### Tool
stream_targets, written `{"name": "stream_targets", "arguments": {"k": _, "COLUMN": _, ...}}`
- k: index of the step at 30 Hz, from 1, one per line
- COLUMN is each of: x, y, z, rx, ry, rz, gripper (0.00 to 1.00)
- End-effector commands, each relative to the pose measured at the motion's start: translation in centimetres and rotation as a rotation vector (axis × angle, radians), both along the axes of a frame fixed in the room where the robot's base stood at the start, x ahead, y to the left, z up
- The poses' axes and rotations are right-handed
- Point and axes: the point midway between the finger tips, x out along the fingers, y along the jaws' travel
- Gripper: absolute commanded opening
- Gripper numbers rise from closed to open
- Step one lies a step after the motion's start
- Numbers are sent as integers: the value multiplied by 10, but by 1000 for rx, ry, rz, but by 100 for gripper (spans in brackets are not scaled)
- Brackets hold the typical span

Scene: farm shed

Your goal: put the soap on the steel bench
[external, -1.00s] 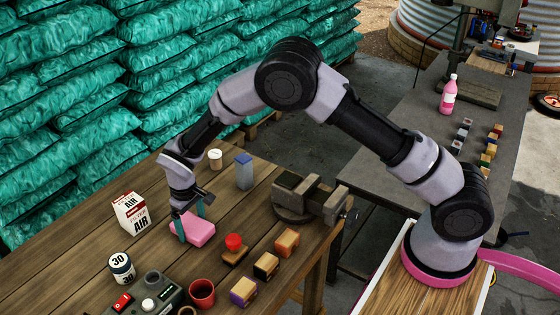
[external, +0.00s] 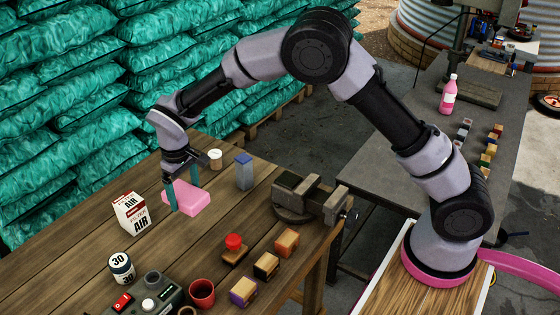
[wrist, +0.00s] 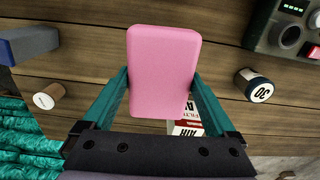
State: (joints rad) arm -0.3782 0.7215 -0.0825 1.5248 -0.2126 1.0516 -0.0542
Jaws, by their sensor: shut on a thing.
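The soap is a pink rounded block (external: 188,199), taken to be the pink piece between my fingers above the wooden bench. My gripper (external: 183,194) has teal fingers and is shut on the soap, one finger on each side. In the wrist view the soap (wrist: 163,70) fills the middle between the fingers, with the wood below it. The steel bench seems to be the grey-topped bench (external: 385,150) on the right, behind my arm.
The wooden bench (external: 75,238) holds a filter box (external: 131,213), a white-and-navy can (external: 121,267), a blue-grey block (external: 244,172), a vise (external: 300,198) and a red mug (external: 202,293). A pink bottle (external: 448,96) and several small blocks stand on the grey bench, with bare room at its near left.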

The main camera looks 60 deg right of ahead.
Motion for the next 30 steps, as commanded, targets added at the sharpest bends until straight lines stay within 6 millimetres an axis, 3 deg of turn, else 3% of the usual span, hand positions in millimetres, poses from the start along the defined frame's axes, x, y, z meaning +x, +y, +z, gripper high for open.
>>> {"name": "stream_targets", "arguments": {"k": 5, "x": 1, "y": 0, "z": 34, "rx": 2, "ry": -5, "rz": 1, "gripper": 13}}
{"name": "stream_targets", "arguments": {"k": 14, "x": 28, "y": -66, "z": 30, "rx": 0, "ry": -2, "rz": -119, "gripper": 13}}
{"name": "stream_targets", "arguments": {"k": 20, "x": 50, "y": -146, "z": 29, "rx": 0, "ry": -1, "rz": -255, "gripper": 13}}
{"name": "stream_targets", "arguments": {"k": 25, "x": 62, "y": -238, "z": 30, "rx": 0, "ry": -2, "rz": -405, "gripper": 13}}
{"name": "stream_targets", "arguments": {"k": 30, "x": 61, "y": -331, "z": 30, "rx": -1, "ry": -1, "rz": -555, "gripper": 13}}
